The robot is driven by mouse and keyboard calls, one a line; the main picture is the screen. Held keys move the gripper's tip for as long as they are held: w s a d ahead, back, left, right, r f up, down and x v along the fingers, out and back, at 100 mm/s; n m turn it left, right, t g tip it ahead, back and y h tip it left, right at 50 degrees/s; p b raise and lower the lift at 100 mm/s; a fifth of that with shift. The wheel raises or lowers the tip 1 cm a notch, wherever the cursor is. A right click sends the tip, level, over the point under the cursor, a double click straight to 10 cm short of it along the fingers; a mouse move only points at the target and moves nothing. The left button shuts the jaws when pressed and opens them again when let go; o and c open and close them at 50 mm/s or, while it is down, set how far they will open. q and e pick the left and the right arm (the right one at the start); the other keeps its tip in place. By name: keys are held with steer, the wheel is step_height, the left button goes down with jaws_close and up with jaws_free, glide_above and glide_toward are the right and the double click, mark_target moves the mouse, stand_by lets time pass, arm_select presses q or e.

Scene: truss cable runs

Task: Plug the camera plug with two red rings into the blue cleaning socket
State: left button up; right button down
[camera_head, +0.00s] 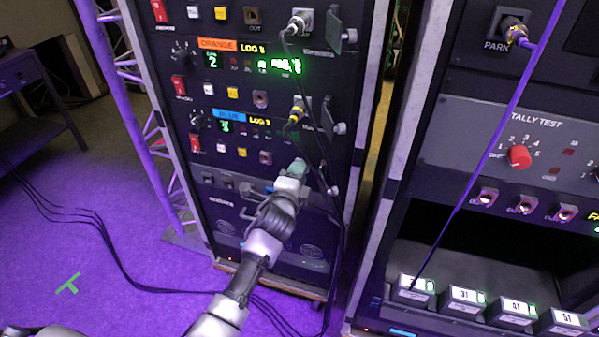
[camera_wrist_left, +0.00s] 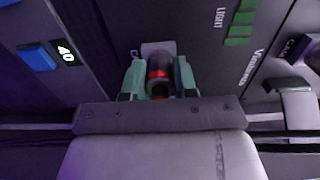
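My left gripper (camera_head: 297,167) is in front of the rack, just below the blue-labelled unit. In the left wrist view its green fingertips (camera_wrist_left: 160,78) sit close on both sides of a dark plug with red bands (camera_wrist_left: 160,73) and appear shut on it. A grey plate lies behind the plug; whether the plug is seated there is hidden. The blue-labelled unit (camera_head: 229,116) has a small round socket (camera_head: 265,157) low on its face, its lettering unreadable. A yellow-ringed plug (camera_head: 295,116) is in that unit's right-hand connector. My right gripper is not in view.
The orange-labelled unit (camera_head: 218,44) is above, with a pale-ringed plug (camera_head: 292,27) at its right. Black cables hang down the rack's right side, near my gripper. A second rack (camera_head: 470,130) stands to the right. A purple-lit truss (camera_head: 150,120) stands left; open floor lies beyond.

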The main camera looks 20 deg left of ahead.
arm_select(q)
steer(key=shift+c, duration=1.1)
steer(key=shift+s+p, duration=1)
steer(key=shift+s, duration=1.35)
